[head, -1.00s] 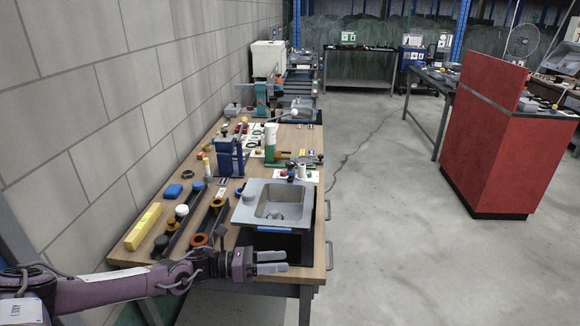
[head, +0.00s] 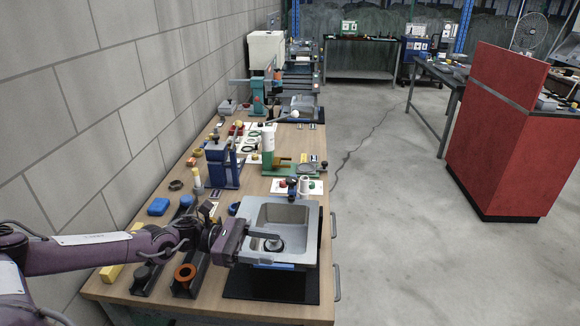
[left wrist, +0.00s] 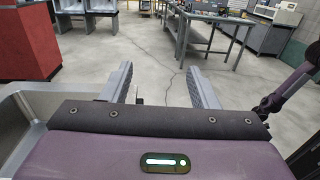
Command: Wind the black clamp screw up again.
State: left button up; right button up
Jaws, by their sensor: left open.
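I cannot pick out the black clamp screw for certain. A small dark knob (head: 313,158) shows at the right end of a green fixture (head: 270,150) with a white cylinder, farther along the bench. My left gripper (head: 264,248) is over the front left of the grey sink (head: 309,219), with its fingers pointing right. It is open and empty. In the left wrist view its two fingers (left wrist: 160,85) stand apart with only floor between them, and the sink's rim (left wrist: 65,88) is at the left. My right gripper is not seen.
A blue press (head: 222,165) stands behind the sink on the wooden bench (head: 200,300). Dark racks (head: 188,278) with an orange ring lie at the front left. Open floor lies to the right.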

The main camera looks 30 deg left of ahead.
aim_at(291, 181)
jog(key=i+j, duration=0.75)
